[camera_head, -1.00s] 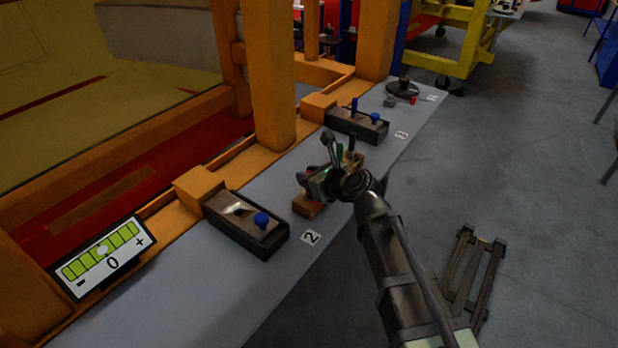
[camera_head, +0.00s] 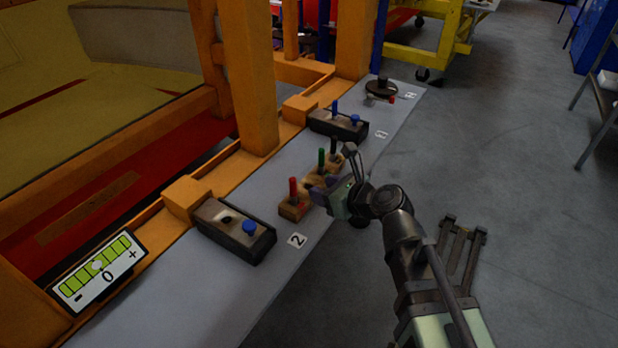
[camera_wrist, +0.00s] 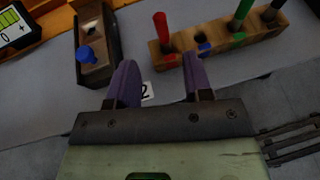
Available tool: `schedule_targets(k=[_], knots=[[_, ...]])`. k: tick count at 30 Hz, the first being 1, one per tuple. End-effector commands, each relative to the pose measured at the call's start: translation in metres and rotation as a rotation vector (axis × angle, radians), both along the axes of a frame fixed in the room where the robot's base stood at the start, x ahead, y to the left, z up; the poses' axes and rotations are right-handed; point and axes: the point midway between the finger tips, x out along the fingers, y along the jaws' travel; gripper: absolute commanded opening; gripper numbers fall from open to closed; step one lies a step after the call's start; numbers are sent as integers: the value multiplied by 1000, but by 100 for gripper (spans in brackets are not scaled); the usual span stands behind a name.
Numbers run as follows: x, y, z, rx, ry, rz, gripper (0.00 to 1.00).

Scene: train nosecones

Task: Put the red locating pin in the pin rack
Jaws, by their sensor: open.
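The red locating pin (camera_head: 293,188) stands upright in the near end of the wooden pin rack (camera_head: 291,212). In the wrist view the red pin (camera_wrist: 161,28) rises from the rack's left end, above a red mark on the front of the rack (camera_wrist: 258,27). Beside it is an empty hole with a blue mark, then a green pin (camera_wrist: 240,14) and a dark pin (camera_wrist: 274,10). My gripper (camera_head: 318,190) is open and empty, just to the right of the rack. In the wrist view my gripper's purple fingers (camera_wrist: 160,72) are apart, with nothing between them.
A dark block with a blue pin (camera_head: 249,228) stands left of the rack by label 2. A round dark part (camera_head: 381,88) sits at the far end. Orange posts (camera_head: 243,75) border the grey table.

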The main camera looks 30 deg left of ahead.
Motion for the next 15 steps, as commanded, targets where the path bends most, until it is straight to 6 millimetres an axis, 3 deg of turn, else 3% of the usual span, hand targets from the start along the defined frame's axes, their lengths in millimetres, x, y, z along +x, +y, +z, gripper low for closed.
schedule_targets(k=[10,13,14,15], knots=[[2,-12,-2,-27,-38,14,46],[18,-54,-19,-188,-243,102,46],[25,-75,-27,-269,-334,152,46],[34,-111,-40,-399,-464,243,46]])
